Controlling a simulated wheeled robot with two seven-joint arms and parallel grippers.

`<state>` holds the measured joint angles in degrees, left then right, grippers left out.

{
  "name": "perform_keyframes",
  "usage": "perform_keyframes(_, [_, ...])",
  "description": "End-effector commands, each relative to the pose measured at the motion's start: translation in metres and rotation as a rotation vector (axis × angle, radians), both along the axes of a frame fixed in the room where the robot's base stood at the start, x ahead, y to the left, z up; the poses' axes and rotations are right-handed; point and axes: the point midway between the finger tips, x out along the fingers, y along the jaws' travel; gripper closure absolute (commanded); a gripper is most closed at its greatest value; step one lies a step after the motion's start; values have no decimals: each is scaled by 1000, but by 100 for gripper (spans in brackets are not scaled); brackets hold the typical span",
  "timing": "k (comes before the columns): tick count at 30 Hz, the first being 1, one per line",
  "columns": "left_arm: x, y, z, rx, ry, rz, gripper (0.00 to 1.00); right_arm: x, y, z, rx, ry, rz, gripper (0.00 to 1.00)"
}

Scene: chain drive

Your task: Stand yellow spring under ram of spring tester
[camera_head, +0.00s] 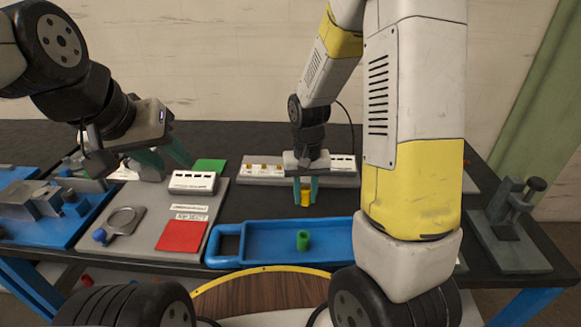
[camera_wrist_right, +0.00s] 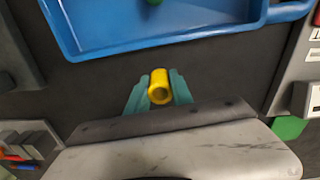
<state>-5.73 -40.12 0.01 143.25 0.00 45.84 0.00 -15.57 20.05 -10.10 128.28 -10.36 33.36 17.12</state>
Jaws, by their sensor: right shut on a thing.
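The yellow spring (camera_head: 305,198) looks like a short hollow cylinder. My right gripper (camera_head: 305,203) is shut on it, over the dark table between the blue tray and the back white-labelled block. In the right wrist view the yellow spring (camera_wrist_right: 159,88) sits between the teal fingers, its open end facing the camera. My left gripper (camera_head: 174,167) is open and empty above the grey board at the left.
A blue tray (camera_head: 232,262) holds a green cylinder (camera_head: 303,240). A grey stand (camera_head: 510,245) is at the right edge. A blue fixture (camera_head: 30,225) is far left.

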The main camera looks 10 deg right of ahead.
Motion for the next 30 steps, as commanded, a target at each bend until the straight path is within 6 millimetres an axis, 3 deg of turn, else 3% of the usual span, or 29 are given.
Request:
perform_keyframes(6, [0,0,0,0,0,0,64,57,-11,-6,0,0,-2,100])
perform_keyframes(11, [0,0,0,0,0,0,64,83,-15,-8,0,0,-1,100])
perform_keyframes(18, [0,0,0,0,0,0,64,100,-18,-10,0,1,0,100])
perform_keyframes(24, [0,0,0,0,0,0,64,97,-18,-41,0,4,1,100])
perform_keyframes(30, [0,0,0,0,0,0,64,98,-18,-44,0,0,0,100])
